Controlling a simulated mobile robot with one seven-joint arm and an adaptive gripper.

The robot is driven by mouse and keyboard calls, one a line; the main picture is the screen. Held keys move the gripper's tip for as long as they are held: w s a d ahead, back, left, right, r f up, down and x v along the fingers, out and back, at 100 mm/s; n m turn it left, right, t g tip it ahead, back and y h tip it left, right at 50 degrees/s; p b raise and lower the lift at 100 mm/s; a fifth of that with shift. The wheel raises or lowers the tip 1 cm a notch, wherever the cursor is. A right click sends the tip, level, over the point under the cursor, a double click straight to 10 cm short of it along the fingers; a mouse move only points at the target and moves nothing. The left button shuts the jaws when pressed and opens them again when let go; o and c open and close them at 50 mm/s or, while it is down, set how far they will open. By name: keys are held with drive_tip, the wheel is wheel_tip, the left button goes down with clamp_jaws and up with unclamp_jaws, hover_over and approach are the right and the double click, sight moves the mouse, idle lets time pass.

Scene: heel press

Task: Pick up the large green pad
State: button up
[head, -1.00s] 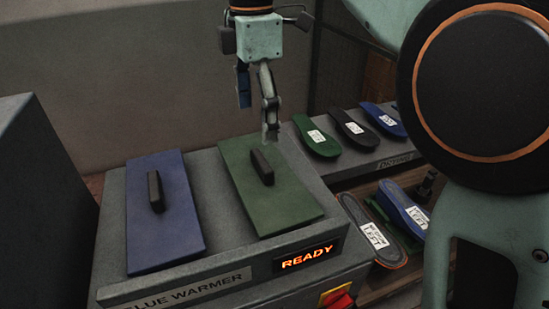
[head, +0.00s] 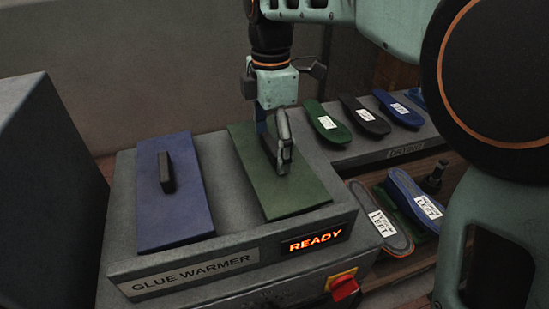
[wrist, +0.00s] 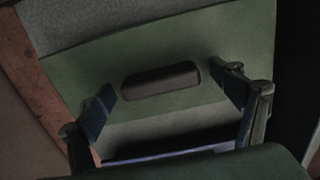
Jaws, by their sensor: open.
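The large green pad (head: 296,193) lies flat on the right half of the glue warmer's top. Its dark upright handle stands near its middle; in the head view my gripper mostly hides it. The wrist view shows the pad (wrist: 85,62) with the dark handle (wrist: 160,80) lying between my two fingers. My gripper (head: 274,160) points down over the pad, its fingers spread on either side of the handle. In the wrist view my gripper (wrist: 170,105) is open, with gaps between both fingers and the handle. I cannot tell whether the fingertips touch the pad.
A blue pad (head: 174,205) with its own dark handle lies left on the glue warmer (head: 190,277). A lit READY sign (head: 315,239) and a red switch (head: 345,287) are on its front. Several insoles lie on the drying shelf (head: 405,150) at right, and more sit lower down.

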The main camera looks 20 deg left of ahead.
drive_tip(key=c, duration=2)
drive_tip(key=shift+r, duration=0.1)
drive_tip(key=shift+c, duration=0.9)
